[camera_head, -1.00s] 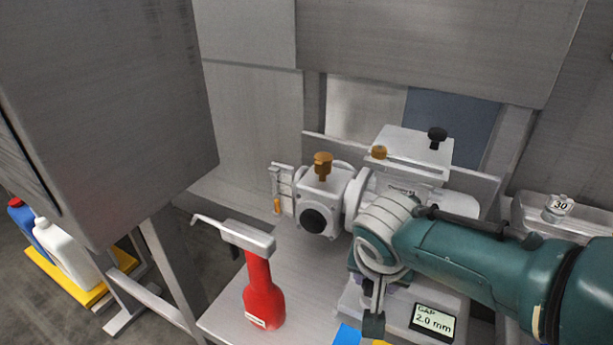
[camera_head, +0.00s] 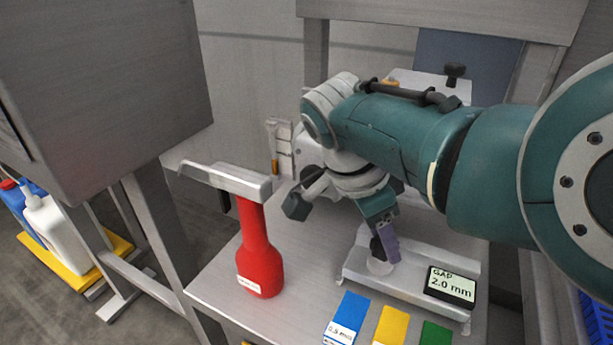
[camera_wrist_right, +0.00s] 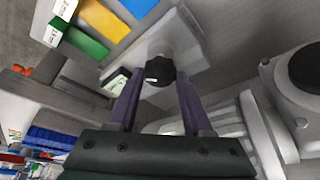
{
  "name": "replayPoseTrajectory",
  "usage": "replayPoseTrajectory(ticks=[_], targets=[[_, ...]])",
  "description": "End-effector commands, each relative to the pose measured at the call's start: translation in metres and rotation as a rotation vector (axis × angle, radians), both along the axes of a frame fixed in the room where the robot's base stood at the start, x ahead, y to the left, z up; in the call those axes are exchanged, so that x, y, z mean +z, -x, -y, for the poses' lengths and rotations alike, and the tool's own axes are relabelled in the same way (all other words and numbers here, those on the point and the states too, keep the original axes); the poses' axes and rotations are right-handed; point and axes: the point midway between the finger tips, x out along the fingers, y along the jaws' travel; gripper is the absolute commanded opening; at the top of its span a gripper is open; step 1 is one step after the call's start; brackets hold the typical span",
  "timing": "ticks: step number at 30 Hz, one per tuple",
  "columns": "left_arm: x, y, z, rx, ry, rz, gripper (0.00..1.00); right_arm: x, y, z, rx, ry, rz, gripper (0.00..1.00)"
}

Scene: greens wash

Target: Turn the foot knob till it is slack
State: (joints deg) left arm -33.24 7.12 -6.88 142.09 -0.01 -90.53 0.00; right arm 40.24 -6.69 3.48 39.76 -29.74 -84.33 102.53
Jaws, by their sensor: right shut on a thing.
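The foot knob (camera_head: 377,248) is black and sits on a short pale post at the front of the metal bench-top machine. My right gripper (camera_head: 385,252) reaches down to it, and one purple finger shows beside it in the head view. In the right wrist view the round black knob (camera_wrist_right: 160,70) lies between the two purple fingertips of my right gripper (camera_wrist_right: 160,88), which is shut on it. The gap display (camera_head: 452,284) beside it reads 2.0 mm. How slack the knob is cannot be seen. My left gripper is out of view.
A red-handled tool (camera_head: 258,250) stands upright left of my arm. Blue (camera_head: 347,316), yellow (camera_head: 391,326) and green (camera_head: 435,334) tags lie at the bench's front. A large grey cabinet (camera_head: 110,80) fills the left. Jugs (camera_head: 58,235) stand on a yellow floor stand.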

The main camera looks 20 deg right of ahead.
Motion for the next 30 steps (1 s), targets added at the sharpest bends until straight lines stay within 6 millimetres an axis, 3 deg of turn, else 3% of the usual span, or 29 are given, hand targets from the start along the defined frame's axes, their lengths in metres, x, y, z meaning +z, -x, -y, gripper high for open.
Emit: replayPoseTrajectory(ticks=[1,9,29,30], targets=[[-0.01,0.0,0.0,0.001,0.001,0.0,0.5,-0.004,-0.001,0.0,-0.033,0.0,0.002,0.0],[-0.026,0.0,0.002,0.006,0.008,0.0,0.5,-0.002,-0.001,0.001,-0.17,0.001,0.001,0.0],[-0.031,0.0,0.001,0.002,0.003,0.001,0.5,0.0,-0.001,0.001,-0.23,0.002,-0.001,0.0],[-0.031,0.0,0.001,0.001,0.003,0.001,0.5,0.0,-0.001,0.001,-0.23,0.002,-0.001,0.52]])
